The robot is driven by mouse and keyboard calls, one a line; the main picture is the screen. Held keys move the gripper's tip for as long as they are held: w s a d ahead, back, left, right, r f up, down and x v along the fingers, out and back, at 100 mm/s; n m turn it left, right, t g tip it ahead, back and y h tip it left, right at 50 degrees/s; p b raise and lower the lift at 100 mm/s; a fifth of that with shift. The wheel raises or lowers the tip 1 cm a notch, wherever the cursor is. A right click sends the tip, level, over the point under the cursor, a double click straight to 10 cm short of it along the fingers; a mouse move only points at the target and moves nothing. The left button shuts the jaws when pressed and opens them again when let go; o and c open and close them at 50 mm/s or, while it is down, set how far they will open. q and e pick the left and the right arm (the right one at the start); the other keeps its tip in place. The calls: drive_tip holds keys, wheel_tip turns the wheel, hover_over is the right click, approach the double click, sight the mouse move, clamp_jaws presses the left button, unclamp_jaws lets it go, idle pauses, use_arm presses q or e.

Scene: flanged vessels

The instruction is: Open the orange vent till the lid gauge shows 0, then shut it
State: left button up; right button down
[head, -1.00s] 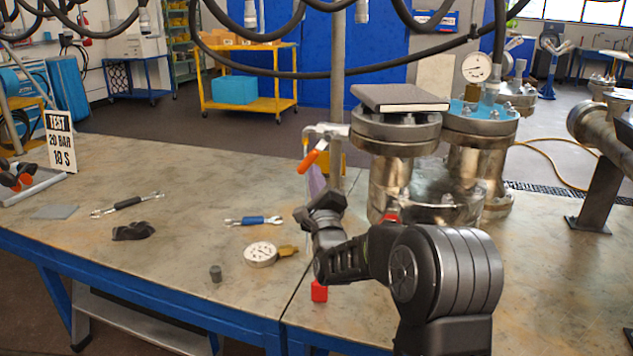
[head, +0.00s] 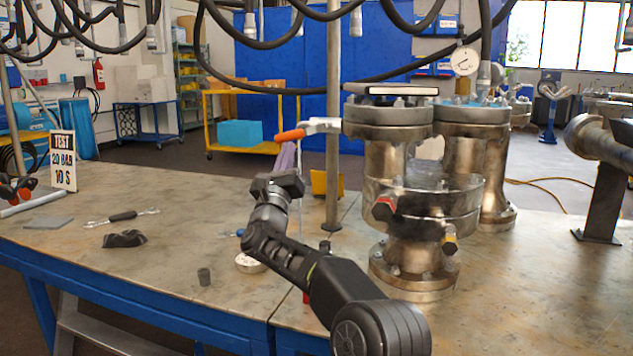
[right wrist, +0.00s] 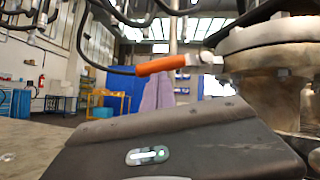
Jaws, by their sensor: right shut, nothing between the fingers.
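The orange vent handle (head: 291,135) sticks out to the left of the front flanged vessel (head: 388,165) at lid height. In the right wrist view the orange handle (right wrist: 160,65) lies nearly level across the upper middle. The lid gauge (head: 465,61) is a white dial on the rear vessel; its needle is too small to read. My left gripper is not in view.
A loose gauge (head: 249,263), partly hidden by my arm, and tools lie on the bench.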

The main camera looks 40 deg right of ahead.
drive_tip(key=shift+w+a+r+m+g+h+b, duration=0.1)
drive_tip(key=shift+w+r+m+g+h, duration=0.1)
drive_tip(key=shift+r+m+g+h, duration=0.35)
drive_tip(key=shift+w+a+r+m+g+h+b, duration=0.15)
drive_tip(key=shift+m+h, duration=0.1)
drive_tip(key=shift+m, duration=0.45)
drive_tip(key=shift+w+r+m+g+h+b, duration=0.1)
drive_tip(key=shift+w+r+m+g+h, duration=0.2)
drive_tip(key=shift+m, duration=0.35)
drive_tip(key=shift+s+r, duration=0.1)
drive_tip(key=s+a+f+b, duration=0.5)
drive_tip(key=a+f+b, duration=0.1)
drive_tip(key=f, duration=0.3)
drive_tip(key=shift+a+f, duration=0.4)
drive_tip(key=shift+a, duration=0.4)
idle(1.6)
